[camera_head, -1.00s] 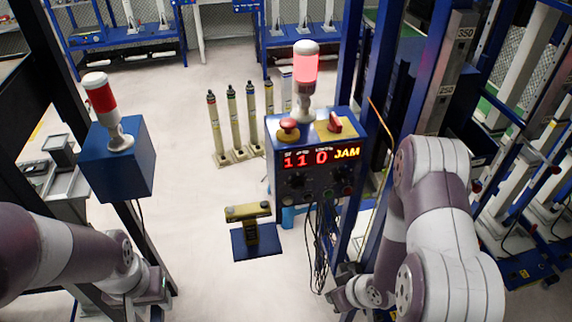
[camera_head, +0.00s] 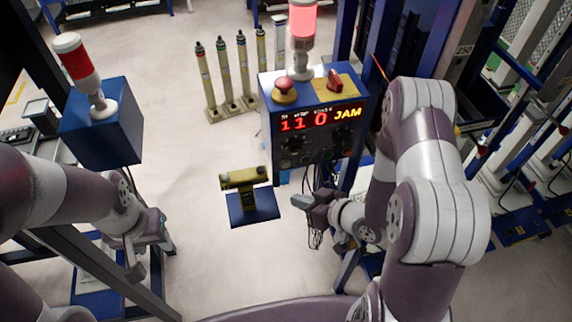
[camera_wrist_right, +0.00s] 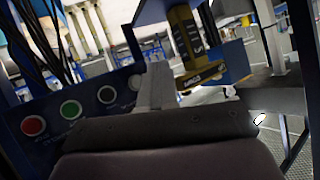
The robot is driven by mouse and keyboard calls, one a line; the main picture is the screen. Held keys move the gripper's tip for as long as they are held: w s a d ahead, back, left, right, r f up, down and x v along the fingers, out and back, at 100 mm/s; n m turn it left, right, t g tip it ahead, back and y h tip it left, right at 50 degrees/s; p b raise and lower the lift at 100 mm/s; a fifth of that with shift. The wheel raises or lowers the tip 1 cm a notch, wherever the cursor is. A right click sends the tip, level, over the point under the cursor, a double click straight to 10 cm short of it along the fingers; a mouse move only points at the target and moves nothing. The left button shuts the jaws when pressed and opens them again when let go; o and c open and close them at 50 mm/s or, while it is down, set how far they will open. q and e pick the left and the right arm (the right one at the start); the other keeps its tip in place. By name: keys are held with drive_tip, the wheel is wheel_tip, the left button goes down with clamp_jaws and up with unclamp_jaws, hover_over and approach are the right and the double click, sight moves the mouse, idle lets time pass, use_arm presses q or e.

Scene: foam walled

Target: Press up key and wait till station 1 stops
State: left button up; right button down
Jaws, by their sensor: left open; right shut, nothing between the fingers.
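The blue control box (camera_head: 312,125) shows red "110" and yellow "JAM" on its display (camera_head: 322,118). Its lower front carries dark knobs and small buttons. In the right wrist view, the panel (camera_wrist_right: 60,95) shows a red button (camera_wrist_right: 34,125), a green button (camera_wrist_right: 70,109), a dark blue button (camera_wrist_right: 107,94) and a pale one (camera_wrist_right: 135,82) beside my fingers. Their labels are unreadable, so I cannot tell which is the up key. My right gripper (camera_head: 302,202) is shut and empty, below the box front; it shows in the wrist view (camera_wrist_right: 157,85). My left gripper (camera_head: 140,255) is open at lower left.
A lit red lamp (camera_head: 302,22) stands on the box beside a red mushroom button (camera_head: 284,90) and a red switch (camera_head: 334,79). A yellow-topped stand (camera_head: 244,178) is left of my right gripper. Another blue box (camera_head: 103,125) with a red-white lamp stands left. Cables hang beneath the control box.

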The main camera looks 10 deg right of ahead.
drive_tip(key=w, duration=0.7)
drive_tip(key=shift+a, duration=0.2)
drive_tip(key=shift+w, duration=0.15)
idle(1.6)
drive_tip(key=shift+w, duration=0.4)
drive_tip(key=shift+w, duration=0.5)
idle(0.8)
drive_tip(key=shift+s, duration=0.95)
drive_tip(key=shift+s+d+p, duration=0.1)
drive_tip(key=shift+s+p, duration=0.3)
drive_tip(key=shift+s, duration=2.1)
